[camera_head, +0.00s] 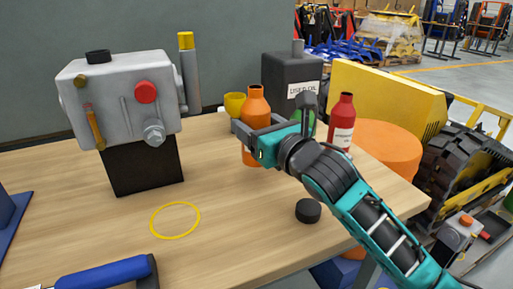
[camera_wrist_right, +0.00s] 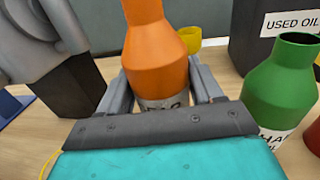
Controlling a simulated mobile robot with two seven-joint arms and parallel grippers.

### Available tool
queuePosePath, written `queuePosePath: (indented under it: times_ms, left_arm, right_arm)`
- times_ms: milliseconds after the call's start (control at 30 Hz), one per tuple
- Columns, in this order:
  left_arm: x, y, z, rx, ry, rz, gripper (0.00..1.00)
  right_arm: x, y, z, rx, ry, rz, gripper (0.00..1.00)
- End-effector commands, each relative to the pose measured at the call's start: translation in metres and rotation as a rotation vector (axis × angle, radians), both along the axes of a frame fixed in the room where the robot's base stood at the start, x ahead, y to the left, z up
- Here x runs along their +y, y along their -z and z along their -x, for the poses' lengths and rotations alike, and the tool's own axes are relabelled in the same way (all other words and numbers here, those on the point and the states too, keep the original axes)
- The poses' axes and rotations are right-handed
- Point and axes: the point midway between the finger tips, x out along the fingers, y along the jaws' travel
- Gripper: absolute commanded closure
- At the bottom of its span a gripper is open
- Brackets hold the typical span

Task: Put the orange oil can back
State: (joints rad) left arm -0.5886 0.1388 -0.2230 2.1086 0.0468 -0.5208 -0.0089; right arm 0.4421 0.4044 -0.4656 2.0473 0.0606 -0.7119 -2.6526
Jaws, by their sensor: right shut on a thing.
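The orange oil can (camera_head: 255,107) is an upright orange bottle with a narrow neck at the back of the wooden table. It also shows in the right wrist view (camera_wrist_right: 157,50), between the two fingers, with part of a label at its lower body. My right gripper (camera_head: 243,133) is shut around it. Its base is partly hidden, so I cannot tell whether it touches the table. A thin yellow ring (camera_head: 175,220) is marked on the table nearer the front, with nothing inside it. My left gripper is not in view.
A green bottle (camera_wrist_right: 283,90) stands right of the can, with a red bottle (camera_head: 341,121), a dark "USED OIL" container (camera_head: 290,77) and a yellow cup (camera_head: 233,103) nearby. A grey machine (camera_head: 120,100) stands left. A black cap (camera_head: 308,211) and blue-handled tool (camera_head: 105,273) lie in front.

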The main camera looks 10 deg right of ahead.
Motion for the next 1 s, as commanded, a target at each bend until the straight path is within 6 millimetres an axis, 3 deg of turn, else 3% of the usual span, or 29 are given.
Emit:
queuePosePath:
  times_ms: [233, 633, 667, 900, 1000]
  left_arm:
    - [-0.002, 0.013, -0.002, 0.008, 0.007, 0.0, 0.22]
    - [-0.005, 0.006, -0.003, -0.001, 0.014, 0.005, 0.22]
    - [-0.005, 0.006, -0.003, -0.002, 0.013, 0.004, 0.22]
    - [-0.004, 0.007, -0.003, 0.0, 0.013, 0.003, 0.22]
    - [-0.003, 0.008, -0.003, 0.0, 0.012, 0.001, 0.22]
  right_arm:
    - [0.0, 0.038, 0.0, 0.004, 0.0, -0.004, 0.76]
    - [0.0, 0.042, 0.0, 0.001, 0.0, 0.0, 0.76]
    - [0.0, 0.042, 0.0, 0.003, 0.001, 0.0, 0.32]
    - [0.0, 0.042, 0.0, 0.003, 0.001, -0.001, 0.09]
    - [0.0, 0.042, 0.0, 0.003, 0.001, -0.001, 0.09]
